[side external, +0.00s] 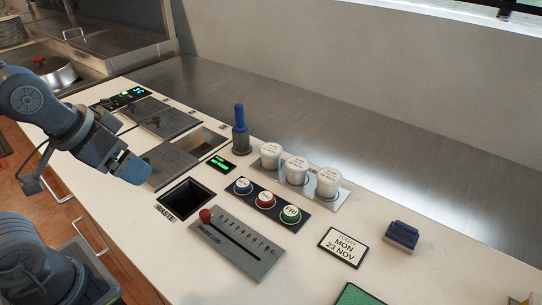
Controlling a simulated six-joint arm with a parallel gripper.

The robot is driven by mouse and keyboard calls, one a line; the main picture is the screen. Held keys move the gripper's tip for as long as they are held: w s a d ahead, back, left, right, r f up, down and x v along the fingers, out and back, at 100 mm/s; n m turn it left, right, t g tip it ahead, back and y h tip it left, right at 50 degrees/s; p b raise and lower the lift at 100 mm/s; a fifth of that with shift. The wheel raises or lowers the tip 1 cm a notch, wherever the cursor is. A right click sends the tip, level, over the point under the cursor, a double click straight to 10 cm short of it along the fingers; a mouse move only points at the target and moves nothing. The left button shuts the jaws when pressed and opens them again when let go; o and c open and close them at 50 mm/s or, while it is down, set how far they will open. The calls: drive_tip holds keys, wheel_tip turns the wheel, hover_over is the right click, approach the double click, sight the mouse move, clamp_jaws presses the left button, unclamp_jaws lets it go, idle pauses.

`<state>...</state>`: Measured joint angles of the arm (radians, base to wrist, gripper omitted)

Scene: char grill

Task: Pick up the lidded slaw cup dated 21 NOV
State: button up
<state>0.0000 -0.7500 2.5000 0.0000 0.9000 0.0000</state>
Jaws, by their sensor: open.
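Three white lidded cups stand upright in a row on a metal holder (341,197), right of centre: a left cup (270,156), a middle cup (295,171) and a right cup (327,183). Their lids carry small dark print that is too small to read, so I cannot tell which one is dated 21 NOV. My gripper (134,170) is open and apart from the cups, well to their left, above the counter near the waste opening. Its fingers are seen at an angle and nothing shows between them.
Before the cups are blue (243,186), red (265,200) and green (290,214) buttons. A blue-handled tool (240,130) stands upright left of them. Nearby are a waste opening (187,198), a slider panel (238,250), a MON 23 NOV sign (343,246) and a blue block (402,235).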

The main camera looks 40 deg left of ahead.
drive_tip(key=shift+r, duration=0.1)
drive_tip(key=w+r+n+g, duration=0.1)
drive_tip(key=w+r+n, duration=0.2)
drive_tip(key=w, duration=0.6)
drive_tip(key=n+g+y, duration=0.2)
drive_tip(key=n+y, duration=0.1)
drive_tip(key=n, duration=0.4)
hover_over(271, 149)
drive_tip(key=s+d, duration=0.3)
wheel_tip(271, 149, down, 8)
drive_tip(key=x, duration=0.8)
drive_tip(key=shift+f, duration=0.2)
drive_tip(key=shift+w+x, duration=0.15)
drive_tip(key=shift+x, duration=1.2)
drive_tip(key=shift+w+x, duration=0.1)
drive_tip(key=shift+x, duration=1.2)
drive_tip(key=shift+c, duration=0.2)
drive_tip(key=shift+r, duration=0.1)
drive_tip(key=c, duration=1)
